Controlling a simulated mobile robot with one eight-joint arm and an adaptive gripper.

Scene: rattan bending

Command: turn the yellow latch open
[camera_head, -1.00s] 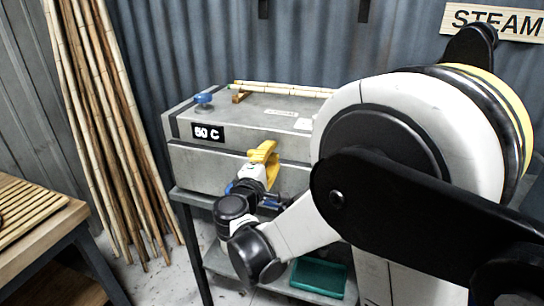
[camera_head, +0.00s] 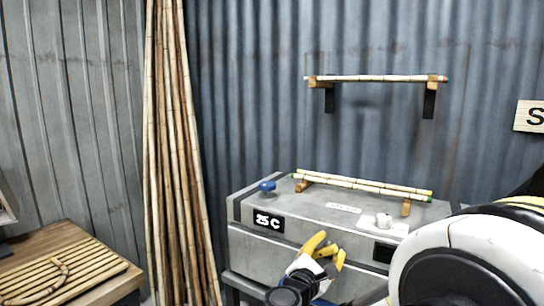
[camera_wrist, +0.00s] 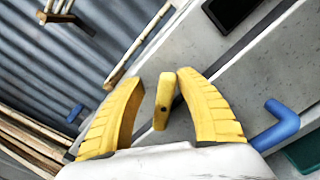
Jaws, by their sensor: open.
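My gripper (camera_head: 326,248) has yellow fingers and is at the box's front face. In the wrist view my gripper (camera_wrist: 159,78) is open, with one finger on each side of the yellow latch (camera_wrist: 164,102). In the head view the latch is hard to tell apart from the yellow fingers.
Bamboo canes (camera_head: 362,187) rest on wooden blocks on the lid, near a blue knob (camera_head: 267,186). A blue bent handle (camera_wrist: 277,125) is right of my gripper. Tall poles (camera_head: 172,150) lean on the wall, and a slatted tray (camera_head: 95,262) is at left.

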